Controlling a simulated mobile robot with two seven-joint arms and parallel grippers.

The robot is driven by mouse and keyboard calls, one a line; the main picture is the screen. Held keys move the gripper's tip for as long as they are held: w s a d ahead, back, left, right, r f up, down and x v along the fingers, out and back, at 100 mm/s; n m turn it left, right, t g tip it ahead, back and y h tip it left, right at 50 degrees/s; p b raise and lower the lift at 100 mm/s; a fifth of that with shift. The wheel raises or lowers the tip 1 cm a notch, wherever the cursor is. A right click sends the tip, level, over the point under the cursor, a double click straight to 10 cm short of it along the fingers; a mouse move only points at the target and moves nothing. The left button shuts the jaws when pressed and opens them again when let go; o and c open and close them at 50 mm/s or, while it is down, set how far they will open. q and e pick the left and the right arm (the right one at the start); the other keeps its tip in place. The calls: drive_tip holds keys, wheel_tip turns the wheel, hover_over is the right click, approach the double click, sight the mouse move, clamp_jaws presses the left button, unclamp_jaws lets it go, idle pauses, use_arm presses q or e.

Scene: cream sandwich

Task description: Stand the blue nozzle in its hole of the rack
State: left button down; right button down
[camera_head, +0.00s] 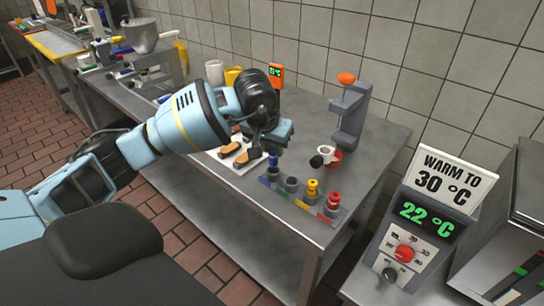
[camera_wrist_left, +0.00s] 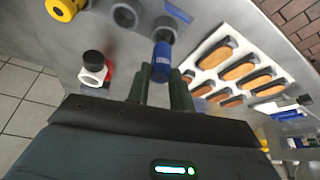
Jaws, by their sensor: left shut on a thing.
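The blue nozzle (camera_head: 273,159) is held by my left gripper (camera_head: 273,147) just above the blue-marked end of the rack (camera_head: 301,199). In the left wrist view the blue nozzle (camera_wrist_left: 161,62) sits between the two fingers of my left gripper (camera_wrist_left: 160,88), which is shut on it. Its far end is close to a grey ring-shaped hole (camera_wrist_left: 167,27) beside a blue strip. I cannot tell whether the tip has entered the hole. A second grey hole (camera_wrist_left: 126,15) is empty. My right gripper is not in view.
A yellow nozzle (camera_head: 312,187) and a red nozzle (camera_head: 334,201) stand in the rack. A white tray (camera_head: 226,160) of brown pastries lies beside it. Bare table lies in front.

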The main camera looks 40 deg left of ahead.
sight(271, 153)
use_arm(q)
wheel_tip(271, 153, down, 3)
drive_tip(key=shift+w+f, duration=0.1)
drive_tip(key=shift+f, duration=0.15)
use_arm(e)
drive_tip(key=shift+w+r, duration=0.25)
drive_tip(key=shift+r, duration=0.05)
use_arm(q)
drive_tip(key=shift+f, duration=0.1)
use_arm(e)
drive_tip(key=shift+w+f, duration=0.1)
use_arm(q)
drive_tip(key=shift+f, duration=0.15)
drive_tip(key=c, duration=1.2)
unclamp_jaws()
drive_tip(key=shift+c, duration=0.2)
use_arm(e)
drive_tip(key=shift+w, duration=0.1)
use_arm(q)
drive_tip(key=shift+r, duration=0.2)
